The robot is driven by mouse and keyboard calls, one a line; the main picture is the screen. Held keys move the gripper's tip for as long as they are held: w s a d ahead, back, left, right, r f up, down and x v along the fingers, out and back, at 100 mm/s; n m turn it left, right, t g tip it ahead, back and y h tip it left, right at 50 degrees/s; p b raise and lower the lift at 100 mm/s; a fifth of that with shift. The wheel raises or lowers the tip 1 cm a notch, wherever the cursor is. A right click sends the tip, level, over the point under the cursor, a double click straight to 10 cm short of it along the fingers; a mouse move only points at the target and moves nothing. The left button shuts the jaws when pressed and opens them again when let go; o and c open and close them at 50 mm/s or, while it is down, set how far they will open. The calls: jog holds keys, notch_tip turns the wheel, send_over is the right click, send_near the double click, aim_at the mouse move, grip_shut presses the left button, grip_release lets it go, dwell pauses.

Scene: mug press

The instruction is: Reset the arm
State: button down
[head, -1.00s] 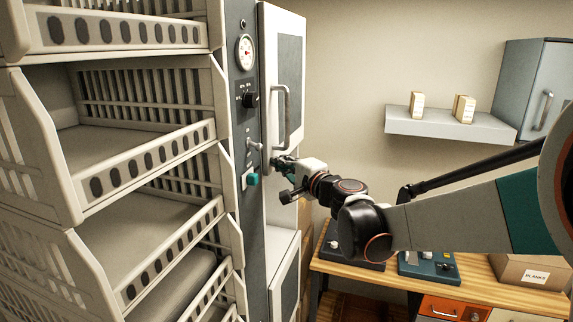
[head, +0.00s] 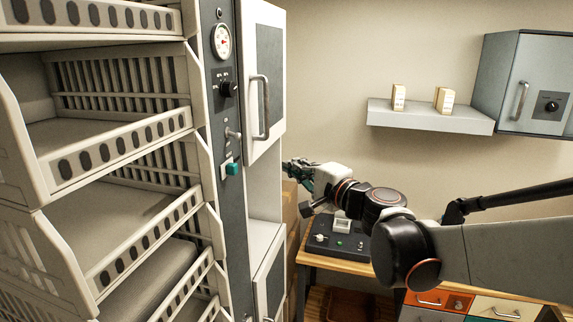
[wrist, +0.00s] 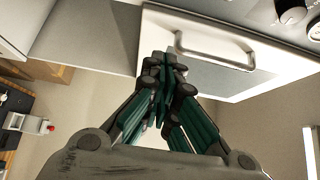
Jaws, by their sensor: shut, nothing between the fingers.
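My gripper (head: 296,170) is at the end of my arm, in the middle of the head view, just right of the tall cabinet's front. In the wrist view its teal and dark fingers (wrist: 165,62) are together at the tips, with nothing between them. The cabinet door (head: 264,80) with its metal handle (head: 262,107) is left of and above the gripper in the head view. The handle also shows in the wrist view (wrist: 215,50), beyond the fingertips. I cannot tell how far apart the fingertips and the handle are.
A dark control panel (head: 218,60) has a gauge and a teal button (head: 232,169). A wooden workbench (head: 360,264) carries a dark device (head: 335,238). A wall shelf (head: 430,117) and grey cabinet (head: 530,80) are at the right.

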jog(key=s+d+f+n+g+h+b, duration=0.2)
jog(key=s+f+n+b, duration=0.2)
jog(key=s+f+b, duration=0.55)
jog(key=s+d+f+n+g+h+b, duration=0.1)
jog(key=s+f+n+g+b, duration=0.35)
jog(key=f, duration=0.85)
jog(key=s+d+f+n+h+b, duration=0.1)
jog(key=s+d+f+h+b, duration=0.2)
jog(key=s+d+f+b, duration=0.3)
jog(key=s+d+f+n+g+h+b, duration=0.1)
jog(key=s+d+f+h+b, duration=0.3)
jog(key=s+f, duration=0.5)
jog(key=d+f+b, duration=0.2)
jog(key=d+f, duration=0.1)
jog(key=f, duration=0.2)
jog(key=shift+s+d+f, duration=0.15)
jog(key=shift+f, duration=0.05)
